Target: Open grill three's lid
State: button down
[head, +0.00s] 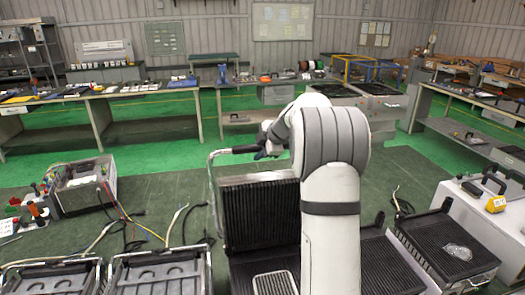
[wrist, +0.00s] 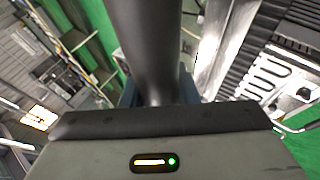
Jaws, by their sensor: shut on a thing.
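A grill lid (head: 262,213) with a dark ribbed inner face stands raised, close to upright, in the middle of the head view. Its metal handle frame (head: 212,185) rises at the left and carries a black grip (head: 240,150) along the top. My gripper (head: 266,148) is shut on this handle grip near its right part. In the wrist view the dark round grip (wrist: 148,45) runs up from between my fingers. My arm covers the lid's right side and part of the grill below. I see no number on the grill.
Two grey units (head: 160,272) sit at the lower left, and another ribbed grill (head: 448,243) is at the right. Loose cables (head: 130,232) and an open metal box (head: 84,185) lie to the left. The green floor behind is free up to the workbenches (head: 100,95).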

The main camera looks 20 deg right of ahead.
jog(key=shift+a+f, duration=0.1)
jog(key=shift+a, duration=0.2)
jog(key=c, duration=1.6)
grip_release()
jog(key=o, duration=0.3)
jog(key=shift+w+a, duration=0.1)
jog(key=shift+o, duration=0.9)
jog(key=shift+d, duration=0.3)
jog(key=b+v, duration=0.1)
jog(key=v, duration=0.7)
